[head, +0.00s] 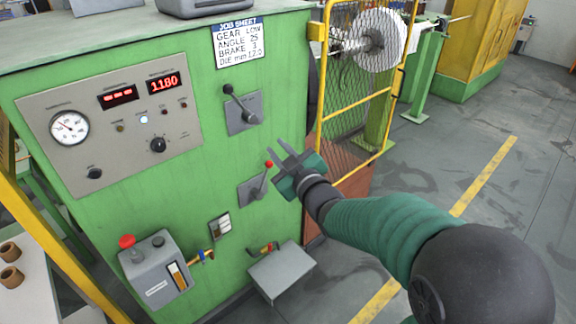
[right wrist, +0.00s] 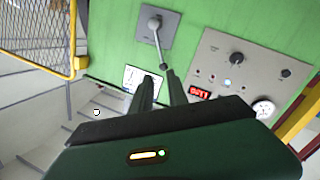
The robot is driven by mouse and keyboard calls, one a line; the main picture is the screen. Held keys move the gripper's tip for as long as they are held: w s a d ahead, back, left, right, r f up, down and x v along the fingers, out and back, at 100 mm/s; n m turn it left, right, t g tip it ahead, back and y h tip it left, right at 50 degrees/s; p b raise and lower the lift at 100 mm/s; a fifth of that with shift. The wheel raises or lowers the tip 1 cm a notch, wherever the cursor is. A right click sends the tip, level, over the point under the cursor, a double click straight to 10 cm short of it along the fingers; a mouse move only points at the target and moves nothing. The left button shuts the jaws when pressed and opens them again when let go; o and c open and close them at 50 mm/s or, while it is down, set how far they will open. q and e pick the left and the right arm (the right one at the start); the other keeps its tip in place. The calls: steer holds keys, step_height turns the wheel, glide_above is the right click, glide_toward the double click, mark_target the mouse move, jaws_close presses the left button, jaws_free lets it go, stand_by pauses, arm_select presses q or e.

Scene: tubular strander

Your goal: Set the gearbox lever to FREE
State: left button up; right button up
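The green machine front (head: 200,190) carries two levers on grey plates; no label tells me which is the gearbox lever. The upper lever (head: 240,105) has a black knob and leans up and left; it also shows in the right wrist view (right wrist: 158,45), its knob beyond my fingertips. The lower lever (head: 264,182) has a red knob and points up. My right gripper (head: 275,148) is in front of the panel, just right of the red knob and below right of the upper lever. Its fingers stand apart with nothing between them. My left gripper is out of view.
A control panel (head: 110,125) with gauge and a red "1180" display is at left. A job sheet (head: 238,42) reads GEAR LOW. A yellow mesh guard (head: 360,75) stands right of the levers. A grey box (head: 282,272) juts out below. Floor at right is clear.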

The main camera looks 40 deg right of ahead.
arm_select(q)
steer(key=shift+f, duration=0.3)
arm_select(e)
steer(key=s, duration=0.3)
steer(key=s+a, duration=0.1)
steer(key=s, duration=0.1)
steer(key=shift+s, duration=0.25)
steer(key=shift+d, duration=0.1)
